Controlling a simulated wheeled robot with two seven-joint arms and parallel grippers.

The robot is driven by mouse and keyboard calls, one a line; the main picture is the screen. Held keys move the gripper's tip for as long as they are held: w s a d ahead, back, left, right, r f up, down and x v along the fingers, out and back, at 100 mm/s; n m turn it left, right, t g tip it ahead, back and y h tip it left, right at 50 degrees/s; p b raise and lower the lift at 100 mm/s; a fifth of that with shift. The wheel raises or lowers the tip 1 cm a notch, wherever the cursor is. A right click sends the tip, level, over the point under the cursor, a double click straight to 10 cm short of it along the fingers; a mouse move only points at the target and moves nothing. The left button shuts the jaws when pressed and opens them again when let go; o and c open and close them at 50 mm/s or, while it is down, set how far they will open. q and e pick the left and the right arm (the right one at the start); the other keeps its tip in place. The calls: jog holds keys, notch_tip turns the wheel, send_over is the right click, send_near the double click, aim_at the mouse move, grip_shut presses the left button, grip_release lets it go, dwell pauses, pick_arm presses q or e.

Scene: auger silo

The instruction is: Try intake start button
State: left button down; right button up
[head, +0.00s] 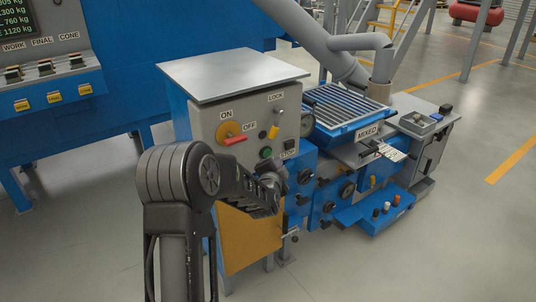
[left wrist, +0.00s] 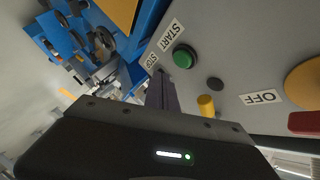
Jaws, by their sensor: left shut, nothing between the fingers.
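The intake start button is a green round button (left wrist: 184,57) beside the START label (left wrist: 169,38) on the grey panel of a control cabinet. It also shows in the head view as a small green button (head: 265,153), just above my left gripper (head: 272,182). In the left wrist view my left gripper's fingers (left wrist: 160,82) are shut and empty. Their tips appear near the STOP label (left wrist: 150,61), to the lower left of the green button. Whether they touch the panel cannot be told. My right gripper is not in view.
The panel also has a red switch handle (head: 235,140) on a yellow disc, a yellow knob (head: 273,132) and a black button (head: 289,144). A blue grated hopper (head: 345,108) and an angled grey pipe stand to the right. Open floor lies at right.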

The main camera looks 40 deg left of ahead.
pick_arm(q)
jog(key=d, duration=0.1)
jog(key=s+d, duration=0.1)
jog(key=shift+d, duration=0.35)
dwell(0.4)
